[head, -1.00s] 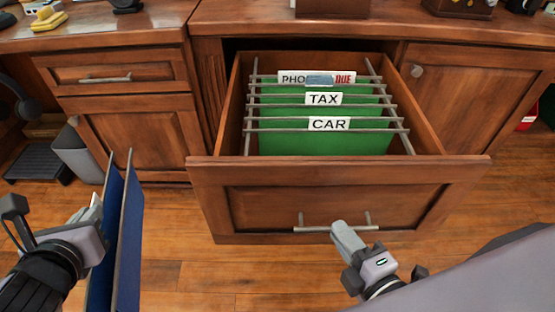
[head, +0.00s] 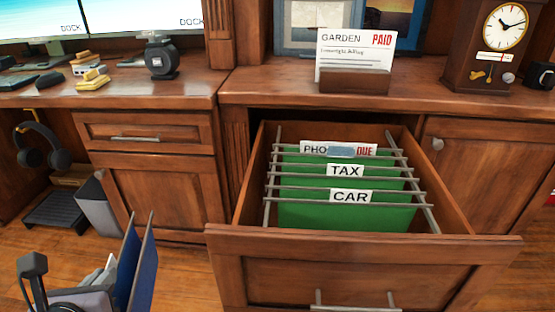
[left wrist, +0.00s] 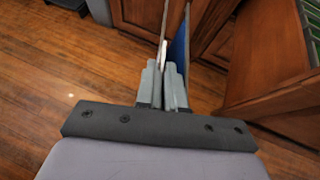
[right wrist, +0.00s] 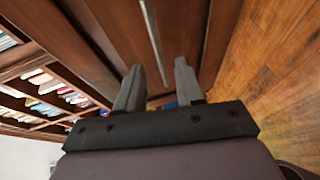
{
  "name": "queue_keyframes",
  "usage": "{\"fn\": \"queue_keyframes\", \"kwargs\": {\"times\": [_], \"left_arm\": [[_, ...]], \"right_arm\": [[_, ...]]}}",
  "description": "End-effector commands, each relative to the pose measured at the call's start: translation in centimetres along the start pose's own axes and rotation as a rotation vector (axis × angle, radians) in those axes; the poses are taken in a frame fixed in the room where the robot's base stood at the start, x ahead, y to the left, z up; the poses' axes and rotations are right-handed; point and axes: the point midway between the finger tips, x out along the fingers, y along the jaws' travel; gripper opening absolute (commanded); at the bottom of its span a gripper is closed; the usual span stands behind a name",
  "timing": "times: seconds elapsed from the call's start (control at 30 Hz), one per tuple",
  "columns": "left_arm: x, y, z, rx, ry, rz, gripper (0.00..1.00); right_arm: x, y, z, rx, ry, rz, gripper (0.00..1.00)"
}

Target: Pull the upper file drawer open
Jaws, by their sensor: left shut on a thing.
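The upper file drawer (head: 365,270) stands pulled out from the wood cabinet, with its inside exposed. Green hanging folders (head: 345,215) in it carry tabs reading CAR, TAX and a partly covered PHO... DUE. Its bar handle (head: 357,304) is at the bottom edge of the head view. My left gripper (head: 108,268) is shut on a blue folder (head: 142,275), left of the drawer; the folder also shows in the left wrist view (left wrist: 179,48). My right gripper (right wrist: 158,80) is open in the right wrist view, with the handle bar (right wrist: 154,40) ahead between its fingers, not gripped.
A paper holder (head: 354,80) with a GARDEN PAID sheet and a clock (head: 500,30) stand on the cabinet top.

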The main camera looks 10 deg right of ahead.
Motion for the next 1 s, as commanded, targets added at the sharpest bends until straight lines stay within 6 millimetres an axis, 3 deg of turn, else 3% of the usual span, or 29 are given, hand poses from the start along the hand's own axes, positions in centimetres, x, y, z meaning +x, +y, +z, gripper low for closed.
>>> {"fn": "queue_keyframes", "kwargs": {"times": [0.4,1.0], "left_arm": [[0.4,0.0,-0.7,0.0,-0.001,0.0,0.0],[0.4,0.0,-0.7,0.0,-0.001,0.0,0.0]], "right_arm": [[-3.5,0.0,0.1,-0.001,-0.003,-0.001,0.37],[-3.7,0.1,0.1,-0.002,-0.002,0.001,0.37]]}}
